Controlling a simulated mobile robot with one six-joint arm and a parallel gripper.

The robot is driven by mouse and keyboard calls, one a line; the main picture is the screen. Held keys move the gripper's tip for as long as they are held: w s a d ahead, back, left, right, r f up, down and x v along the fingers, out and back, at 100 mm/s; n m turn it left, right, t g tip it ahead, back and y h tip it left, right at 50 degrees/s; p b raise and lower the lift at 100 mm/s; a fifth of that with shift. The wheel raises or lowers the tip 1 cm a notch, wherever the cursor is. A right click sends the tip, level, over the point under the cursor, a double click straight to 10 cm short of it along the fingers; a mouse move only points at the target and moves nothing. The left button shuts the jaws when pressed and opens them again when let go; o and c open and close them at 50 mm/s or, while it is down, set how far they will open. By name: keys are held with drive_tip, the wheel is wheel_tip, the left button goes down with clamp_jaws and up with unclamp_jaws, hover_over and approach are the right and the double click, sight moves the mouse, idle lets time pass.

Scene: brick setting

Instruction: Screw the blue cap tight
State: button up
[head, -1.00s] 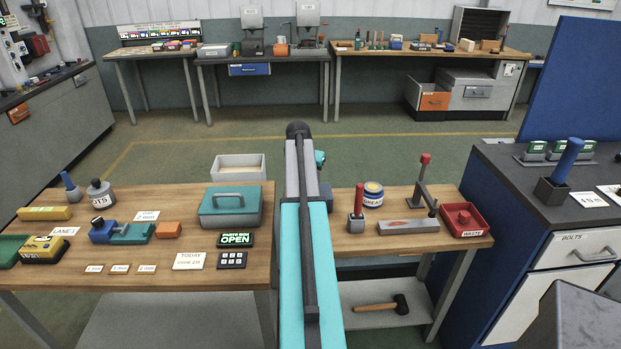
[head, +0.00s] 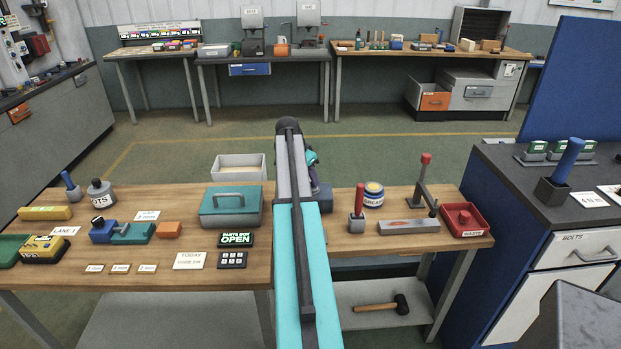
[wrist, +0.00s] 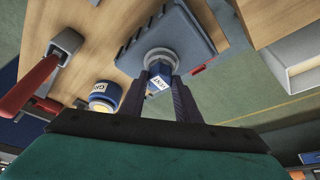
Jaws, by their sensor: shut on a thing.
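The blue cap (wrist: 160,69), with a white label on its side, shows in the wrist view at a pale round collar on a blue-grey block (wrist: 185,35). My gripper (wrist: 161,80) has one finger on each side of the cap and is shut on it. The cap's lower edge and thread are hidden, so I cannot tell how tightly it sits.
A grease tin (head: 373,192) stands close to the right of my arm, near a red-handled tool (head: 358,205). A lever fixture (head: 409,226) and a red waste tray (head: 463,234) are farther right. A green parts box (head: 231,219) is left. A white bin (head: 240,161) stands behind.

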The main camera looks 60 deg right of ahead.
drive_tip(key=shift+w+m+g, duration=0.1)
drive_tip(key=shift+m+g, duration=0.2)
drive_tip(key=shift+m, duration=0.7)
drive_tip(key=shift+w+m+y, duration=0.1)
drive_tip(key=shift+m+y, duration=0.2)
drive_tip(key=shift+m, duration=0.1)
drive_tip(key=o, duration=1.6)
drive_tip(key=shift+o, duration=0.2)
drive_tip(key=shift+r, duration=0.1)
drive_tip(key=shift+r+p, duration=1.2)
drive_tip(key=shift+r, duration=1.75)
